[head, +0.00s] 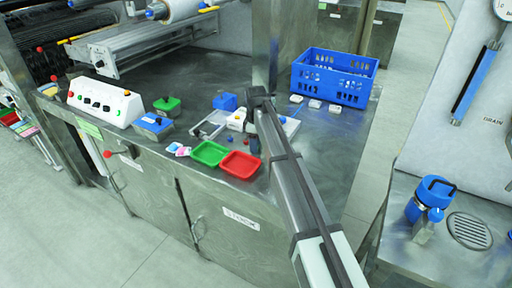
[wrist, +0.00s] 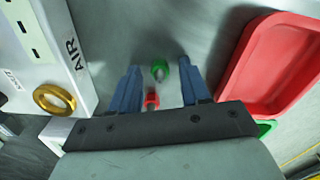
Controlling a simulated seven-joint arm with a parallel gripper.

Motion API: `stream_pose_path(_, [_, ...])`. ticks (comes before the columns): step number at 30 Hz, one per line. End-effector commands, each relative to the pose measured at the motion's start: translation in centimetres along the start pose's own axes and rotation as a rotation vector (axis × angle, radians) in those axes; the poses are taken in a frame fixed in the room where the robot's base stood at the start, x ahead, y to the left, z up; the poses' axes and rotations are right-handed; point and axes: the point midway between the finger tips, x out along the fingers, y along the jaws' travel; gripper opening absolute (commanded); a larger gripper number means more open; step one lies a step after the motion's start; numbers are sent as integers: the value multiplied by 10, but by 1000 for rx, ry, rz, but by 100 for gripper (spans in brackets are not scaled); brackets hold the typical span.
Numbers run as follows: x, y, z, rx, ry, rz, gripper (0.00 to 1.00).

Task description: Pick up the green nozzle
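The green nozzle (wrist: 160,70) is small and ring-like. In the wrist view it lies on the grey metal surface, between the tips of my gripper's two blue fingers. My gripper (wrist: 159,66) is open, with a clear gap between each finger and the nozzle. I cannot tell how far the nozzle is below the fingertips. A red nozzle-like piece (wrist: 152,99) shows just below it, also between the fingers. In the head view I cannot make out the green nozzle; my arm covers part of that area.
A red tray (wrist: 275,62) is close on the right in the wrist view; a white box marked AIR (wrist: 78,30) with a brass ring (wrist: 54,99) is on the left. In the head view, a green tray (head: 210,153) and a blue crate (head: 335,77) stand on the bench.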

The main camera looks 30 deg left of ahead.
Motion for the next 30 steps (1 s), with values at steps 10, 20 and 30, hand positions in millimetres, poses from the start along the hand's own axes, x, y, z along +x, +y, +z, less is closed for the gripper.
stream_pose_path(10, [0,0,0,0,0,0,13])
stream_pose_path(20, [0,0,0,0,0,0,0])
stream_pose_path(30, [-24,1,0,0,1,1,0])
